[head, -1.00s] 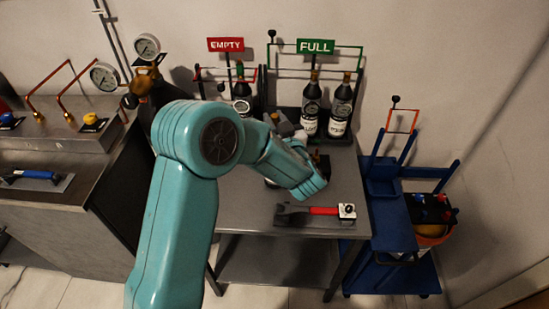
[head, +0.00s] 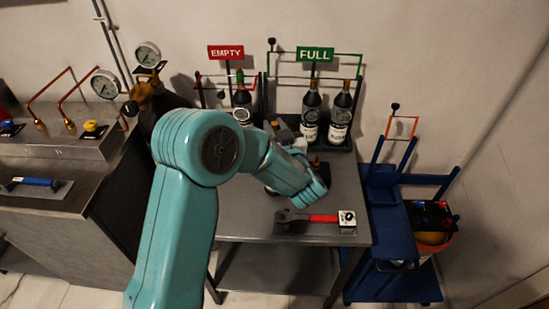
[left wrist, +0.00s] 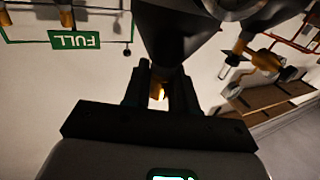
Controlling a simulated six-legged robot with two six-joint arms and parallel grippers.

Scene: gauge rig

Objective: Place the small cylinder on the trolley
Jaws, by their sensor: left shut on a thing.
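My left gripper (left wrist: 163,92) is shut on the brass-coloured neck of a dark thing (left wrist: 178,35) in the left wrist view. That thing widens away from the fingers; it may be a small cylinder, but I cannot tell for sure. In the head view my left arm hides most of the gripper and its hold, above the grey table. Two dark, labelled cylinders stand in the FULL rack, a left one (head: 311,115) and a right one (head: 341,115). Another cylinder (head: 242,100) stands under the EMPTY sign. The blue trolley (head: 388,230) is at the right. My right gripper is not in view.
A red-handled tool (head: 322,218) lies near the front of the grey table (head: 240,217). The trolley carries a dark box (head: 432,213) and an orange bucket (head: 437,243) at its right. A bench (head: 60,210) and gauges (head: 105,84) are at the left.

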